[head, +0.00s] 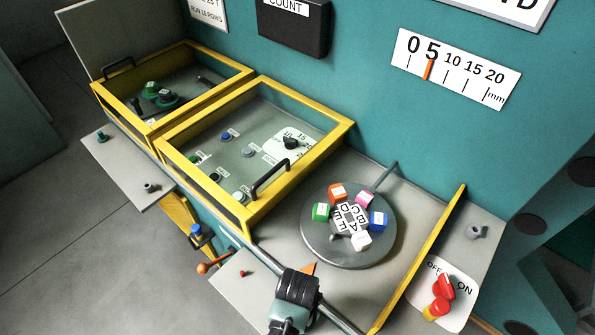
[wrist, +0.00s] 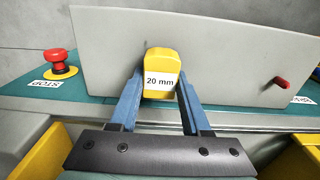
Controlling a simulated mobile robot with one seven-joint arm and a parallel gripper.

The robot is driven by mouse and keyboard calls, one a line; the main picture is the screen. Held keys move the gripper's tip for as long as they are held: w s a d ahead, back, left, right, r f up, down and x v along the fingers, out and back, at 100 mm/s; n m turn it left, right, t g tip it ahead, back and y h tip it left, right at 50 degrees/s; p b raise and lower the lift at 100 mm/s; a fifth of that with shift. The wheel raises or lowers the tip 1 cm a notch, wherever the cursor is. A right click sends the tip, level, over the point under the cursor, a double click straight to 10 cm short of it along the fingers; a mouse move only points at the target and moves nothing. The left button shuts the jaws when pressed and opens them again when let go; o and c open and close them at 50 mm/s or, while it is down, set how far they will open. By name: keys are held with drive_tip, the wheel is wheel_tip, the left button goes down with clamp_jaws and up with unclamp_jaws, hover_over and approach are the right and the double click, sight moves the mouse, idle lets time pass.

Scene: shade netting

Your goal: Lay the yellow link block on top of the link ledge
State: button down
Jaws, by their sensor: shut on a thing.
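In the wrist view my gripper (wrist: 160,88) has its two blue fingers closed on the sides of a yellow block (wrist: 160,60). The block has a white label reading "20 mm" that faces the camera. A pale grey panel (wrist: 225,60) with a red peg lies beyond the block. I cannot tell whether the block touches it. In the head view a pale grey plate (head: 232,292) with a small red peg is at the bottom. I cannot tell which surface is the link ledge. The yellow block does not show clearly in the head view.
A red STOP button (wrist: 60,62) stands left of the block. In the head view a round turntable (head: 318,245) carries several coloured cubes. Yellow-framed boxes (head: 253,98) stand left of it, and a red OFF/ON switch (head: 443,288) is at right.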

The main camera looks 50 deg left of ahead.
drive_tip(key=shift+w+f, duration=0.1)
drive_tip(key=shift+f, duration=0.4)
drive_tip(key=shift+c, duration=1.8)
unclamp_jaws()
drive_tip(key=shift+f, duration=0.15)
